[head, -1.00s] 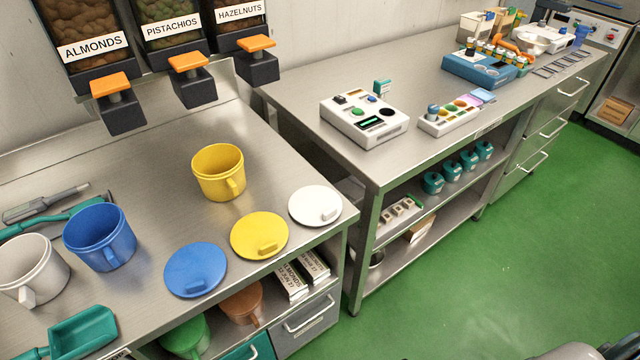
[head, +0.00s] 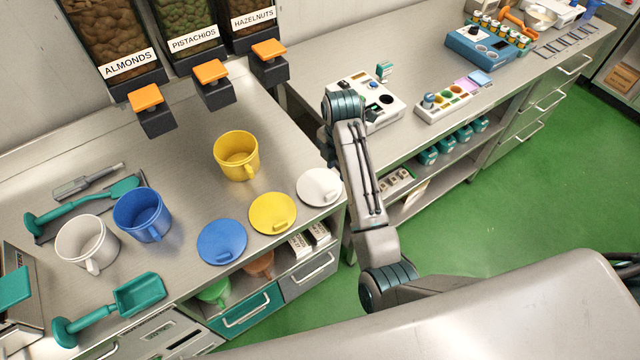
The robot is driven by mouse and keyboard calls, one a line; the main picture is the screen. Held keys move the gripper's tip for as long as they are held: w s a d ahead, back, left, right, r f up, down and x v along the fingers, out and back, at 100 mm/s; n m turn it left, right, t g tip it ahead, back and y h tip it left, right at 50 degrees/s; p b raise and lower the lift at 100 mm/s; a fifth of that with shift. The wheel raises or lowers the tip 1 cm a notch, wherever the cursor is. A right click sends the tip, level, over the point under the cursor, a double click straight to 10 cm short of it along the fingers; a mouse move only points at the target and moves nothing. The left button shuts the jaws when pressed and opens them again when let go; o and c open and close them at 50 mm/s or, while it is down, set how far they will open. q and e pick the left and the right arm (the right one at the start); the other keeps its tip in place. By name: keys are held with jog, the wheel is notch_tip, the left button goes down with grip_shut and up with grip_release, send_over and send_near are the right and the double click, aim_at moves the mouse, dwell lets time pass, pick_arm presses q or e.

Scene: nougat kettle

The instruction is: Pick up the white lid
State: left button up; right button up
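The white lid (head: 318,187) lies flat near the right front corner of the left steel table, with its small handle toward the front right. The yellow lid (head: 272,213) and the blue lid (head: 222,242) lie to its left in a row. My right arm reaches up from the bottom right. Its gripper (head: 328,152) is mostly hidden behind the arm, a little beyond the white lid in the picture. Its fingers cannot be made out, and I see no contact with the lid. My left gripper is not in view.
A yellow mug (head: 236,157) stands behind the lids. A blue mug (head: 143,216) and a white mug (head: 86,244) stand to the left, near teal scoops (head: 139,295). Nut dispensers (head: 193,40) overhang the back. A white button box (head: 385,108) is partly behind my arm.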

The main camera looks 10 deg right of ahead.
aim_at(335, 191)
notch_tip(335, 191, down, 3)
jog(key=b, duration=0.3)
jog(key=shift+f, duration=0.2)
jog(key=shift+f+p, duration=0.9)
notch_tip(335, 191, down, 5)
jog(key=p, duration=0.2)
jog(key=shift+a+p, duration=0.1)
jog(key=shift+p, duration=0.3)
jog(key=shift+w+f, duration=0.1)
jog(key=shift+f, duration=0.2)
grip_shut()
